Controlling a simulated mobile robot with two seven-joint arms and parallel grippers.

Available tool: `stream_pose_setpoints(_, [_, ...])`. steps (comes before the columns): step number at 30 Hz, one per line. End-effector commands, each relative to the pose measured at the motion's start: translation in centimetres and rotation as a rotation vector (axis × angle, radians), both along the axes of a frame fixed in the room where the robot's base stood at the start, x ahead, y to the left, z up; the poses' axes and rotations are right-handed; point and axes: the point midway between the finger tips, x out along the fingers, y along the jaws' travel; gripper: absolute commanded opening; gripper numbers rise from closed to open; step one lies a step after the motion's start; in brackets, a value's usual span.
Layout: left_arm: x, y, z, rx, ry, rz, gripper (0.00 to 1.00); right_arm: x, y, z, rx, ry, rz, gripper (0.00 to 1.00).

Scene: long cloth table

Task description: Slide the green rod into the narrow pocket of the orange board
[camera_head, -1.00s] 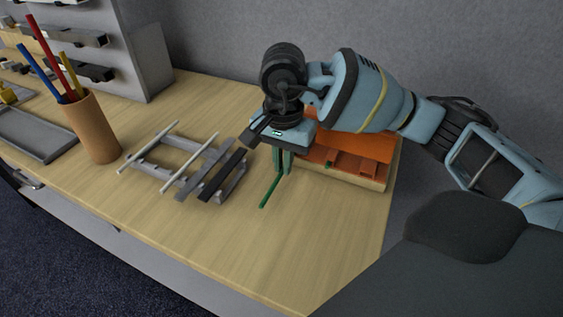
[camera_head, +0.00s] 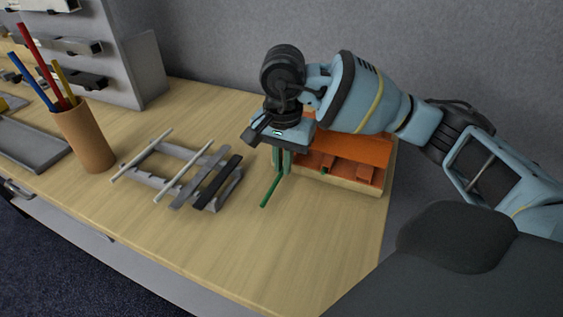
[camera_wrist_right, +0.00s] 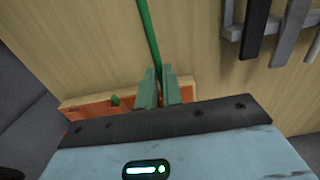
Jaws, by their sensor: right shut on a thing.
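My right gripper (camera_head: 281,168) points down at the left edge of the orange board and is shut on the green rod (camera_head: 271,191). The rod sticks out from between the fingers toward the front of the table. In the right wrist view the rod (camera_wrist_right: 147,30) runs from the top edge to the fingers (camera_wrist_right: 158,88); its other end is hidden. The orange board (camera_head: 361,148), with a light wooden edge, lies at the back right, partly behind the gripper. A small green piece (camera_head: 323,170) shows at the board, also in the right wrist view (camera_wrist_right: 115,100). The narrow pocket cannot be made out.
A grey rack (camera_head: 152,181) with light, grey and dark bars stands left of the gripper. A brown cup (camera_head: 85,138) with coloured sticks, a grey tray (camera_head: 30,150) and a grey shelf unit (camera_head: 125,60) are further left. The front table area is clear.

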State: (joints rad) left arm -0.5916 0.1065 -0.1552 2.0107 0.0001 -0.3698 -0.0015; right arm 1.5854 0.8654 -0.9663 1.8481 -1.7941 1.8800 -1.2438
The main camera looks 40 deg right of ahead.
Motion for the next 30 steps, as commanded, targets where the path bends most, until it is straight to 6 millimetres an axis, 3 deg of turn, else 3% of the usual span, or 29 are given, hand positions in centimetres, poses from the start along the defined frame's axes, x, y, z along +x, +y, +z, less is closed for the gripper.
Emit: stream_pose_setpoints(30, [-0.4, 0.0, -0.6, 0.0, 0.009, 0.0, 0.36, 1.1, -1.9, 0.0, 0.001, -0.001, -0.002, 0.0])
